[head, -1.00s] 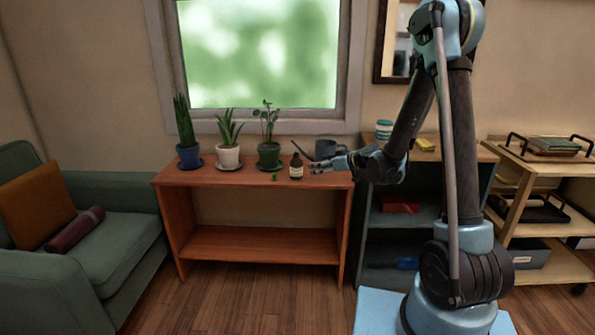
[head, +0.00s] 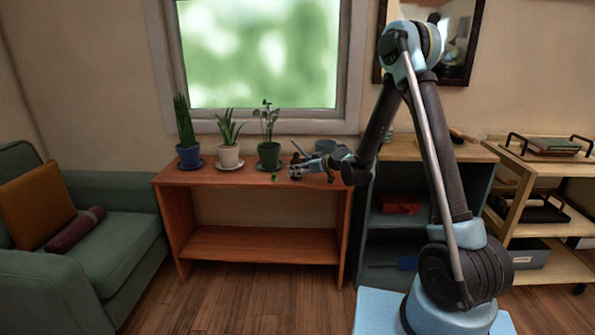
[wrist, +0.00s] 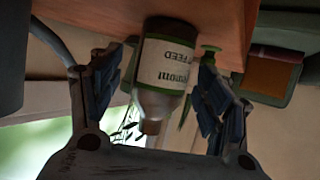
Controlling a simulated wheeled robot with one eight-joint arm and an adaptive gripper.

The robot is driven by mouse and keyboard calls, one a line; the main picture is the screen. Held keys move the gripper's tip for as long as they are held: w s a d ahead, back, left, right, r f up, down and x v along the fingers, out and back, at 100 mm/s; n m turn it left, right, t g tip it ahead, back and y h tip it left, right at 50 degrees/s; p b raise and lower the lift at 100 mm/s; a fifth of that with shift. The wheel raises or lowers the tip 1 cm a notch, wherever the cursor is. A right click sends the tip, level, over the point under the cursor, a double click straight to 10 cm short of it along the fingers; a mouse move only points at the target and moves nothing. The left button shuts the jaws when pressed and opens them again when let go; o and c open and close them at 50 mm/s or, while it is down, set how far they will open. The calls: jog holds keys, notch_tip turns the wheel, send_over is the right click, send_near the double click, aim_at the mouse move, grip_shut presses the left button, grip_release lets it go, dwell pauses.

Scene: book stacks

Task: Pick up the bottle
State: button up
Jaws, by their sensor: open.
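The bottle (wrist: 165,68) has a pale label with dark print and a brownish cap. It appears upside down in the wrist view, its base against the orange-brown tabletop. My gripper (wrist: 158,88) is open, with one dark finger on each side of the bottle; whether either finger touches it I cannot tell. In the head view my gripper (head: 296,172) is over the right part of the wooden table and largely hides the bottle.
Three potted plants stand left of my gripper: a green pot (head: 268,156), a white pot (head: 228,157) and a blue pot (head: 188,157). A small green item (head: 274,177) lies near the table's front edge.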

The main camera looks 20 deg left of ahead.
jog(key=shift+x, duration=1.05)
jog(key=c, duration=1.4)
jog(key=shift+d, duration=0.1)
jog(key=shift+r, duration=0.15)
